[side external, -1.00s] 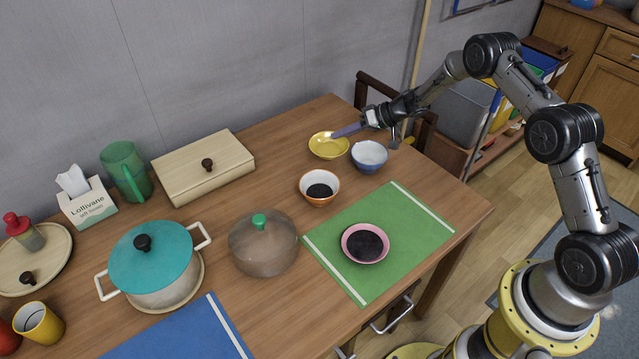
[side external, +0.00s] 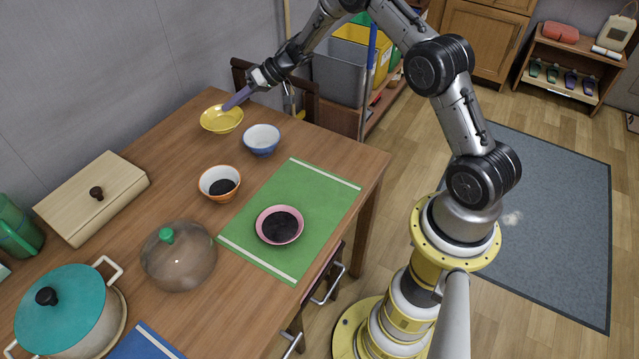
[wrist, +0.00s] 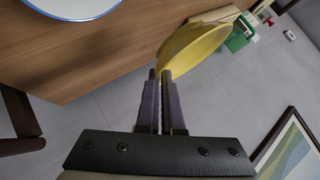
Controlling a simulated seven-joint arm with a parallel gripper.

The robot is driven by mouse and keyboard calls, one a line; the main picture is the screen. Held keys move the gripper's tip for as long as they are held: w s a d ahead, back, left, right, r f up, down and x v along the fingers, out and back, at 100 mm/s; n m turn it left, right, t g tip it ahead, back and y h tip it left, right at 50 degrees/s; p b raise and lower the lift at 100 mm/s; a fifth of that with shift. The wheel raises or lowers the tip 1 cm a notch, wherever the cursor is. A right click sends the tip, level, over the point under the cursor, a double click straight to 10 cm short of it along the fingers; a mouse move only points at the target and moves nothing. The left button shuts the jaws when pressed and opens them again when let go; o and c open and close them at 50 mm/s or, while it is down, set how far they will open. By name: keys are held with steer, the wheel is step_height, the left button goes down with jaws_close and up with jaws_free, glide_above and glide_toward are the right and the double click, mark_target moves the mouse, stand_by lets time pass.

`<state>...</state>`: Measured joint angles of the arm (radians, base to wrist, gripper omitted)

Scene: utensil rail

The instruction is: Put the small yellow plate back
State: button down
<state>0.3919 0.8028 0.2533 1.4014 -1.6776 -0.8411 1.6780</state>
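The small yellow plate (side external: 221,121) is at the far end of the wooden table, left of a blue-and-white bowl (side external: 262,140). My gripper (side external: 228,106) reaches in from the upper right, with its purple fingers at the plate's rim. In the wrist view the fingers (wrist: 161,76) are nearly together, and the yellow plate (wrist: 197,45) extends from their tips, its near rim pinched between them. I cannot tell whether the plate touches the table.
An orange-rimmed bowl (side external: 219,184) and a pink bowl (side external: 279,225) on the green mat (side external: 310,190) hold dark contents. A chair (side external: 300,102) is behind the table end.

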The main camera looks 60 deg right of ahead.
steer(key=s+d, duration=0.3)
steer(key=s, duration=0.3)
steer(key=s+d, duration=0.3)
steer(key=s, duration=0.4)
glide_above(327, 172)
steer(key=shift+n+g+y, duration=0.3)
steer(key=shift+n, duration=0.1)
step_height(327, 172, down, 8)
steer(key=shift+f, duration=2.3)
steer(key=shift+f, duration=0.15)
steer(key=c, duration=1.3)
jaws_free()
steer(key=shift+c, duration=0.2)
